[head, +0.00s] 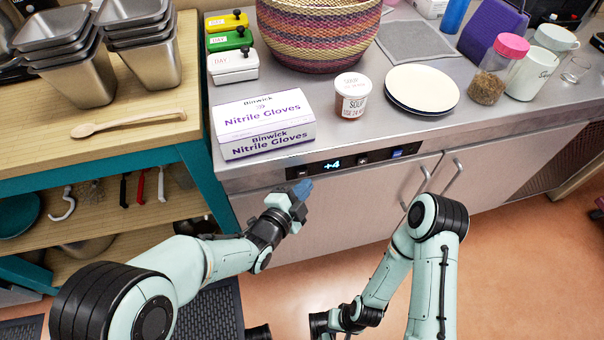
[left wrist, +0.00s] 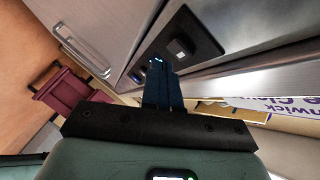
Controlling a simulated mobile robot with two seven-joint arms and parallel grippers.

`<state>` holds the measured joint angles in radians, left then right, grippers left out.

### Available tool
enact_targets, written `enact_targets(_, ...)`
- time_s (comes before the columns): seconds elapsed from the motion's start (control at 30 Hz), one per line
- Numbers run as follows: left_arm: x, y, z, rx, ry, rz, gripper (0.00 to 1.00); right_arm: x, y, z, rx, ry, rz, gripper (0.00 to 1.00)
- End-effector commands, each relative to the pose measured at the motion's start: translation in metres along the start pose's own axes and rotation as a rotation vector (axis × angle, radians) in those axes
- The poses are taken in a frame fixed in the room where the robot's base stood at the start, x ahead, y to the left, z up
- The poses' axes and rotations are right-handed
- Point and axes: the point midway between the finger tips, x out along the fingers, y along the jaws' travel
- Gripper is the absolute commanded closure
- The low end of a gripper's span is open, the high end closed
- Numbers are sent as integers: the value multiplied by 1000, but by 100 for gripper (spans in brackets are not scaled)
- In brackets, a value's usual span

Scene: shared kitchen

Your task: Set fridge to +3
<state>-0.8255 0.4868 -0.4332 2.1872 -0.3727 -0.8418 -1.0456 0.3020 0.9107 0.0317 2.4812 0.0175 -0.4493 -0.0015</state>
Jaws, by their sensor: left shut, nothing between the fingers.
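The fridge's dark control panel (head: 348,163) runs along the counter front, and its display (head: 331,164) reads +4. A small button (head: 303,174) sits left of the display, another (head: 362,160) right of it, and a blue-lit part at the right end. My left gripper (head: 303,187) is shut and empty, its blue fingertips just below the left button. In the left wrist view the fingers (left wrist: 164,85) point at the panel (left wrist: 182,40); I cannot tell whether they touch it. A square button (left wrist: 180,49) shows there. My right gripper (head: 322,323) is low near the bottom edge, its fingers unclear.
A nitrile glove box (head: 265,122), a soup jar (head: 352,96) and white plates (head: 421,89) stand on the counter above the panel. Fridge door handles (head: 420,180) stick out at right. A wooden-topped table (head: 110,135) stands at left.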

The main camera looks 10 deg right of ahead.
Motion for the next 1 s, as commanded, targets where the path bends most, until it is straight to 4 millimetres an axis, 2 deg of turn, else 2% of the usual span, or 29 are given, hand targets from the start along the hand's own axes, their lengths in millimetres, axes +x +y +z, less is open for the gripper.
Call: enact_targets(1.0, 9, -6, 7, -1, 0, -1, 100, 8, 3, -1, 3, 0, 2, 100)
